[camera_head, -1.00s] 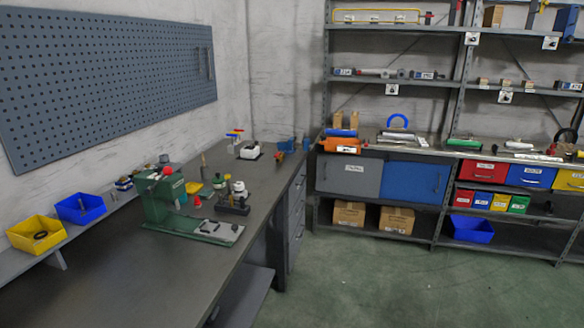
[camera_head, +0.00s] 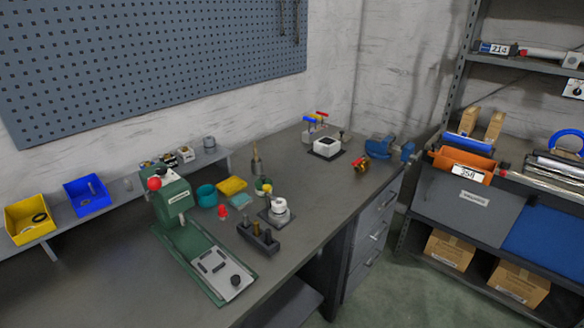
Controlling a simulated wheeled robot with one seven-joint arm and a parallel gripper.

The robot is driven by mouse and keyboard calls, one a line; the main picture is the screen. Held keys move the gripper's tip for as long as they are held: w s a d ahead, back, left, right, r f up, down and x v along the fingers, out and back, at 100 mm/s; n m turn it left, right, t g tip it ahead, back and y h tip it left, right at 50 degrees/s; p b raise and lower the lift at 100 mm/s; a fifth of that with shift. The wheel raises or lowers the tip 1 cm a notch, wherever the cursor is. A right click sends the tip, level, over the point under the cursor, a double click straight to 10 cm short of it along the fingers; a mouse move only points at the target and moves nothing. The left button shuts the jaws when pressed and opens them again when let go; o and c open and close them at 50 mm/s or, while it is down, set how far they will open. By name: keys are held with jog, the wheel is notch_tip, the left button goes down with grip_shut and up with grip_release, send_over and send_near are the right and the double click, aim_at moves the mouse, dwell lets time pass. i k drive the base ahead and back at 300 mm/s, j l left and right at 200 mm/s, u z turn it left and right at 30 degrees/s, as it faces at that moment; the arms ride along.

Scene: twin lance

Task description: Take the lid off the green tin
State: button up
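A teal-green round container (camera_head: 206,195) stands on the workbench (camera_head: 215,312), just right of the green press (camera_head: 174,204). A small round item with green and yellow parts (camera_head: 263,187) stands further right, behind a white round piece. Both are small in this view, and I cannot tell which is the green tin or whether a lid sits on either. My gripper is not in view.
A yellow block (camera_head: 232,185), a red piece (camera_head: 222,211), a dark holder with upright pieces (camera_head: 258,238) and a white round piece on a dark base (camera_head: 278,209) crowd the tins. A blue vise (camera_head: 384,149) is at the far right. The bench's near left is bare.

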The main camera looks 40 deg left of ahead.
aim_at(264, 180)
jog(key=i+u, duration=0.15)
jog(key=i, duration=0.55)
jog(key=i+l+u, duration=0.15)
jog(key=i, duration=0.5)
jog(key=i+u, duration=0.25)
jog(key=u, duration=0.25)
jog(key=i+u, duration=0.2)
jog(key=u, duration=0.3)
jog(key=i+l+u, duration=0.1)
jog(key=i+u, duration=0.15)
jog(key=u, duration=0.25)
jog(key=i+u, duration=0.2)
jog(key=u, duration=0.2)
jog(key=i+l+u, duration=0.1)
jog(key=u, duration=0.3)
jog(key=i+l+u, duration=0.15)
jog(key=i+u, duration=0.25)
jog(key=k, duration=0.1)
